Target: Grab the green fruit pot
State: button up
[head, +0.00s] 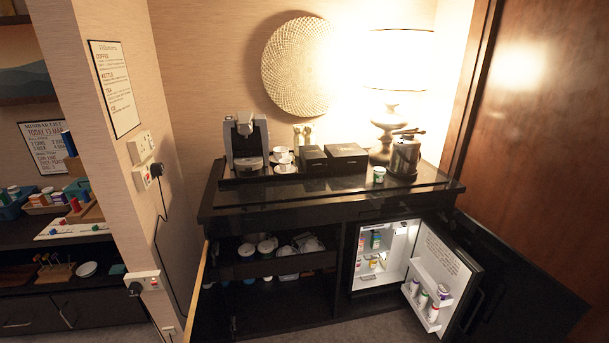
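A small pot with green and white colouring (379,174) stands upright on the dark counter top, in front of the lamp and left of a dark metal vessel. Another small item with green on it (376,240) stands on the upper shelf inside the open fridge. Both are too small to read, so I cannot tell which holds fruit. My gripper is not in view.
The fridge door (445,275) stands open to the right, with several containers in its racks. The counter (320,195) holds a coffee machine (247,143), cups, black boxes (346,156), a lamp (391,120) and the metal vessel (404,158). The counter's front strip is clear.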

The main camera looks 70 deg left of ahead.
aim_at(379, 174)
jog(key=u, duration=1.95)
jog(key=i, duration=2.6)
jog(key=u, duration=2.05)
